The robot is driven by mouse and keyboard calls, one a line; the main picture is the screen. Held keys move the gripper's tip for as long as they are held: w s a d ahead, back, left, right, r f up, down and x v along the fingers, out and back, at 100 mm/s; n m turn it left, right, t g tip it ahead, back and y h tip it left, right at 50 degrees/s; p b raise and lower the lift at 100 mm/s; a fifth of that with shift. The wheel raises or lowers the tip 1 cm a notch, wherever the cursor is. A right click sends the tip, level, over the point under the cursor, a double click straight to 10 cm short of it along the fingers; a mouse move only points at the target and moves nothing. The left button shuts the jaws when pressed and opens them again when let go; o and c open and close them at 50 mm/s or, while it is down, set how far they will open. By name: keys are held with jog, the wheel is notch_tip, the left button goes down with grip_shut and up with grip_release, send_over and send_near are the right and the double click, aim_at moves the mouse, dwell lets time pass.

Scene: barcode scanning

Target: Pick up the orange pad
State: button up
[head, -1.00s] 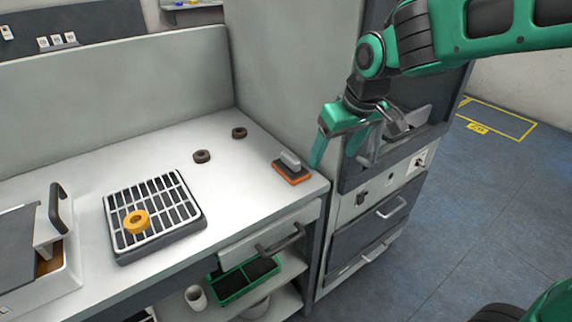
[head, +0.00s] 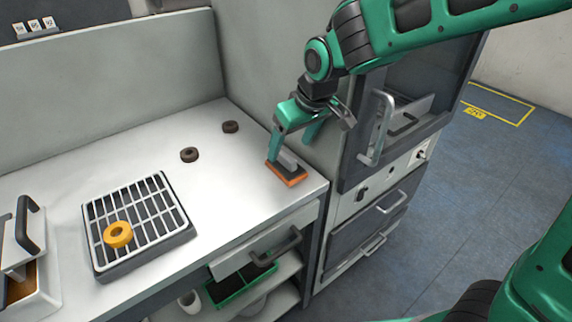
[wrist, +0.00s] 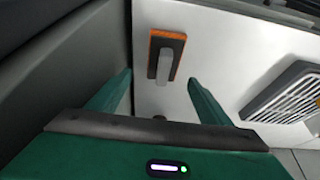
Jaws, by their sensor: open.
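The orange pad (head: 287,176) lies on the white countertop near its right end. It has a dark upper layer, an orange edge and a grey handle on top. In the wrist view the pad (wrist: 155,52) sits ahead of and between the two green fingers. My gripper (head: 296,136) is open and empty, above the pad. In the head view one finger overlaps the pad's back left edge, and I cannot tell whether it touches. In the wrist view my gripper (wrist: 155,88) has its fingers on either side of the handle's line, with the pad beyond the tips.
A grey partition (head: 255,80) and a cabinet with a handle (head: 378,128) stand close behind and right.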

aim_at(287, 156)
jog(key=shift+s+x, duration=0.2)
jog(key=shift+x, duration=1.35)
jog(key=shift+s+x, duration=0.2)
jog(key=shift+x, duration=1.35)
jog(key=shift+f, duration=0.1)
jog(key=c, duration=1.2)
